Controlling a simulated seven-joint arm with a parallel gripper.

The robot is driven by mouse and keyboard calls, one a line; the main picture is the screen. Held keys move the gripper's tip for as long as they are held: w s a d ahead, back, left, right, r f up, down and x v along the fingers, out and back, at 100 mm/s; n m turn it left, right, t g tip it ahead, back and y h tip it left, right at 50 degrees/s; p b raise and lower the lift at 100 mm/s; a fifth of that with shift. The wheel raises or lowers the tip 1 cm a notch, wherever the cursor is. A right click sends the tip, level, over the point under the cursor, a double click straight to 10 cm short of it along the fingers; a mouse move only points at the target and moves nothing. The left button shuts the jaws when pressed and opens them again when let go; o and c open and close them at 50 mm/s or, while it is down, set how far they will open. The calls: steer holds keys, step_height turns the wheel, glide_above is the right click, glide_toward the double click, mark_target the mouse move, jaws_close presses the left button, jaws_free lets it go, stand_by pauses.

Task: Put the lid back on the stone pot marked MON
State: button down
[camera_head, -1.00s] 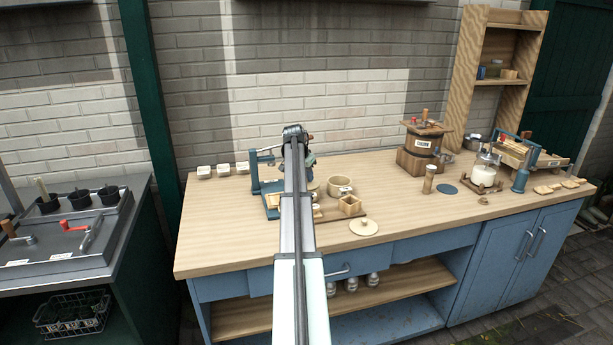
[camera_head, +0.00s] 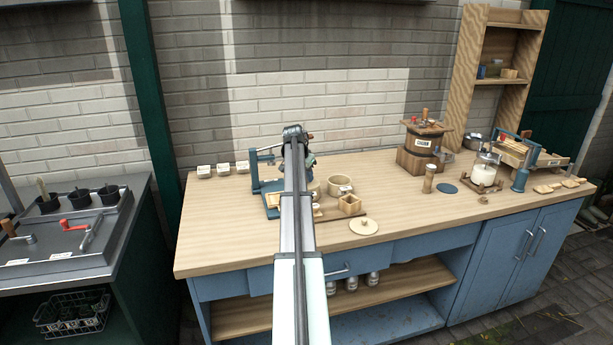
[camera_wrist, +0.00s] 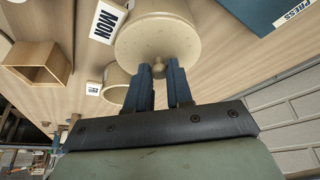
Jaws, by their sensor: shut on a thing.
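In the wrist view, the fingers of my gripper (camera_wrist: 160,82) are shut on the knob of a pale, speckled round lid (camera_wrist: 140,45). The lid lies across the mouth end of a pale stone pot (camera_wrist: 165,6). The lid looks lined up with the pot, but I cannot tell whether it touches the rim all round. A white label reading MON (camera_wrist: 107,22) is beside this pot. In the head view, my arm hides most of the gripper and the lid.
An open round pot (camera_head: 340,184), a square wooden box (camera_head: 350,205) and a loose round lid (camera_head: 364,226) are close to the right. A blue press (camera_head: 256,172) stands left of my arm. The worktop (camera_head: 420,210) is clear toward its front right.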

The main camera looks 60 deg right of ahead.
steer(key=c, duration=0.9)
jaws_free()
steer(key=shift+o, duration=0.3)
steer(key=o, duration=0.4)
steer(key=shift+r, duration=0.1)
steer(key=shift+r, duration=3.4)
steer(key=shift+c, duration=0.4)
jaws_close()
